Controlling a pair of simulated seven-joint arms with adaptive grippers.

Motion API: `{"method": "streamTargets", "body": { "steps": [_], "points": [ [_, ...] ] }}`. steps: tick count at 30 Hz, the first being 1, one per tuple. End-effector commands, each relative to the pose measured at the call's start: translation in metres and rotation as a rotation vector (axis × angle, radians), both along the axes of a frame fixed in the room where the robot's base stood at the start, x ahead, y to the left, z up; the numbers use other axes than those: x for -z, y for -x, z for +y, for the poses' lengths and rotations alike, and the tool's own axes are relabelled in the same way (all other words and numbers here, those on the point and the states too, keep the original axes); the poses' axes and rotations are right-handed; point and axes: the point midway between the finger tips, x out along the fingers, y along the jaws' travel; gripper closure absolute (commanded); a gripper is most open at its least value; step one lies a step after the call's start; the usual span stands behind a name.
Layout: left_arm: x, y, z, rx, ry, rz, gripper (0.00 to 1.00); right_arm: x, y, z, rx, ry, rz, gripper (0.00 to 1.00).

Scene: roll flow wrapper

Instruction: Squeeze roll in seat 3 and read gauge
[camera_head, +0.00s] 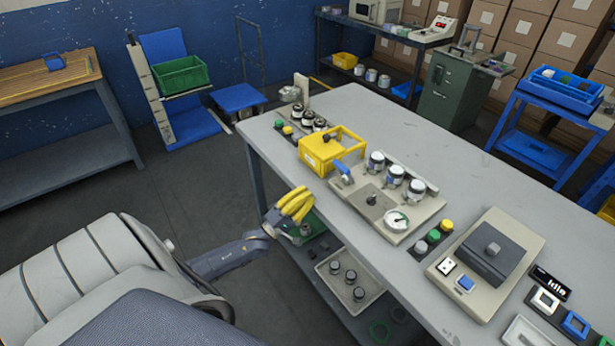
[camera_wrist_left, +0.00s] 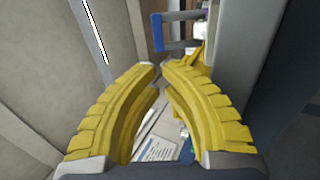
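A beige fixture (camera_head: 372,222) on the grey bench holds three round canister-like pieces in a row: a far one (camera_head: 376,162), a middle one (camera_head: 395,176) and a near one (camera_head: 416,191). I cannot read any seat numbers, so which is seat 3 is unclear. A round white-faced gauge (camera_head: 397,219) sits on the fixture's near corner; its reading is too small to tell. My left gripper (camera_head: 299,203) has yellow fingers and is off the bench's left edge, apart from the fixture. In the left wrist view its fingertips (camera_wrist_left: 160,68) come together with nothing seen between them. My right gripper is not in view.
A yellow box (camera_head: 318,158) with a handle stands behind the fixture. A button row (camera_head: 433,236), a beige machine (camera_head: 487,262) and an "Idle" display (camera_head: 550,284) lie nearer. A lower tray (camera_head: 350,281) holds several round pieces. The bench's back right is clear.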

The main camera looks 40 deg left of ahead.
Motion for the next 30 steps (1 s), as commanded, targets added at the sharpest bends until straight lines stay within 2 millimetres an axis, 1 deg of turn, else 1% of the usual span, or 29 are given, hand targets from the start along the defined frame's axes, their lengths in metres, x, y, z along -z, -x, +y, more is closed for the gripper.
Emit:
{"method": "streamTargets", "body": {
  "steps": [1, 6, 15, 21, 30],
  "points": [
    [-0.006, -0.009, -0.002, 0.0, 0.001, -0.005, 1.0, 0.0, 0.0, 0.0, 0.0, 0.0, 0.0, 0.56],
    [-0.02, -0.035, -0.009, 0.0, 0.0, -0.004, 1.0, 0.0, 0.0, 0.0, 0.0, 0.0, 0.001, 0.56],
    [-0.041, -0.074, -0.02, -0.001, 0.001, -0.003, 1.0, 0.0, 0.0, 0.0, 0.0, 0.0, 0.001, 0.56],
    [-0.049, -0.089, -0.024, 0.0, -0.001, -0.001, 1.0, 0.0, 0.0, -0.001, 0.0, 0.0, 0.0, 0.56],
    [-0.052, -0.095, -0.026, -0.001, -0.001, 0.001, 1.0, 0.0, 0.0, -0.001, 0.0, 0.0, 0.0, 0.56]
  ]
}}
